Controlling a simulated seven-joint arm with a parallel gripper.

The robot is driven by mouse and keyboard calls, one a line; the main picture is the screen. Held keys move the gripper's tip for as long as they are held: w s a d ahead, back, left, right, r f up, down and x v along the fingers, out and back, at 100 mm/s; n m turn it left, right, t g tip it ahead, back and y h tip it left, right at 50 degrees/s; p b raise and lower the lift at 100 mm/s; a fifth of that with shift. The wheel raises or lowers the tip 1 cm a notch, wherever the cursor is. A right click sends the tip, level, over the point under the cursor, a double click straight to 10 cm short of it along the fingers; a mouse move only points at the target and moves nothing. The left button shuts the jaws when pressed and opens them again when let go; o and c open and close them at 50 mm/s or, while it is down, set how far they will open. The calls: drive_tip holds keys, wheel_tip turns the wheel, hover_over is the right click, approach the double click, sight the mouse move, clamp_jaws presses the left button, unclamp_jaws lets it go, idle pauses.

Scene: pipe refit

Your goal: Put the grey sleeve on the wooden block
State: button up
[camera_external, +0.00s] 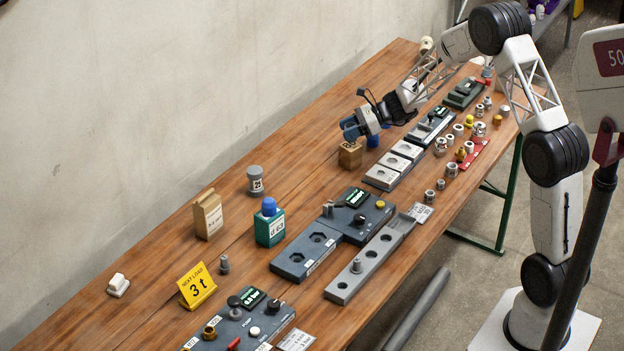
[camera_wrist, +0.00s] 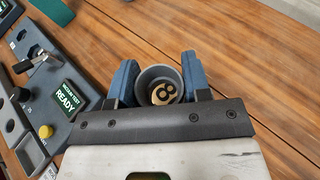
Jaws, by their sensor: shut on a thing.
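In the wrist view my gripper (camera_wrist: 158,76) is shut on the grey sleeve (camera_wrist: 143,80), a round ring between the two fingers. I cannot tell whether the sleeve touches the block. In the outside view the sleeve is not clearly visible at the fingers. A second, taller tan block (camera_external: 207,215) stands nearer on the bench.
A grey labelled cylinder (camera_external: 255,180) and a green box with a blue top (camera_external: 269,222) stand left of dark test fixtures (camera_external: 307,250). White plates (camera_external: 408,151) and several small fittings lie right of my gripper. The bench's left back strip is mostly clear.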

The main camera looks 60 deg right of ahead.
drive_tip(key=shift+f, duration=0.95)
drive_tip(key=shift+f, duration=0.2)
drive_tip(key=o, duration=0.9)
drive_tip(key=shift+r, duration=0.1)
drive_tip(key=shift+r, duration=0.1)
drive_tip(key=v, duration=1.2)
drive_tip(key=shift+a+r, duration=0.1)
